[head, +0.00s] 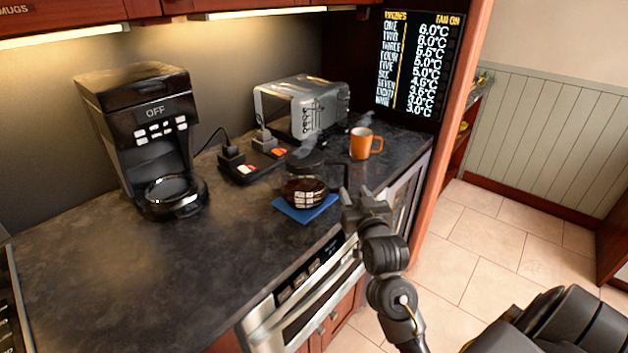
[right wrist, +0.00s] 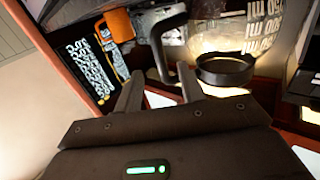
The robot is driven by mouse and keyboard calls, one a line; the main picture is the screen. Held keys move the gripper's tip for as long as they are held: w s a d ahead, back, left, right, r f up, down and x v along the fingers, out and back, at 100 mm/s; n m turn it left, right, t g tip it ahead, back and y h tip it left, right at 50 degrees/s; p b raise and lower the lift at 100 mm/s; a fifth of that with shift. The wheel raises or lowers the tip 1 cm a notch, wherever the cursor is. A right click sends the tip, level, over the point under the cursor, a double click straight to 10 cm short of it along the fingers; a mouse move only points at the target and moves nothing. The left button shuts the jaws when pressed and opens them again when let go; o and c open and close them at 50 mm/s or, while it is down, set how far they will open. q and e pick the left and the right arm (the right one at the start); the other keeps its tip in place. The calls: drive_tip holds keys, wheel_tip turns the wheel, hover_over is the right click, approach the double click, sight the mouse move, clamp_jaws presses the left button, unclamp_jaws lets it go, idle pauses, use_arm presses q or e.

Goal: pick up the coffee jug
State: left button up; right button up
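The coffee jug (head: 304,190) stands upright on a blue mat (head: 306,212) on the counter, with a black lid and a dark handle on its right side. In the right wrist view the jug (right wrist: 238,38) shows as clear glass with white markings and a black band, its dark handle (right wrist: 158,45) towards the fingers. My right gripper (head: 356,196) is just right of the jug, by the handle. In the wrist view its fingers (right wrist: 159,84) are apart, with the handle's end seen between them; I cannot tell whether they touch it. My left gripper is out of view.
An orange mug (head: 362,143) stands behind the jug. A toaster (head: 300,107) and a socket block (head: 252,160) are further back. A black coffee maker (head: 145,140) stands at the left. The counter's front left is clear. An oven (head: 305,300) is below the front edge.

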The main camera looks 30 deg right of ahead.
sight(348, 180)
drive_tip(key=shift+x, duration=1.25)
drive_tip(key=shift+w+d+r, duration=0.1)
drive_tip(key=shift+w+d, duration=0.05)
drive_tip(key=shift+w, duration=0.05)
drive_tip(key=p+x, duration=0.1)
drive_tip(key=x, duration=0.2)
drive_tip(key=shift+w+d, duration=0.1)
drive_tip(key=shift+w, duration=0.25)
drive_tip(key=shift+w+d+p, duration=0.15)
drive_tip(key=shift+w+p, duration=0.15)
drive_tip(key=shift+w, duration=0.2)
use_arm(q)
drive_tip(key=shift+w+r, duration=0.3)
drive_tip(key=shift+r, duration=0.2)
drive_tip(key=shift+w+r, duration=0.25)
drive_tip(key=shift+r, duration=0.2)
use_arm(e)
drive_tip(key=shift+c, duration=0.8)
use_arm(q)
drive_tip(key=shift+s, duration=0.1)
use_arm(e)
clamp_jaws()
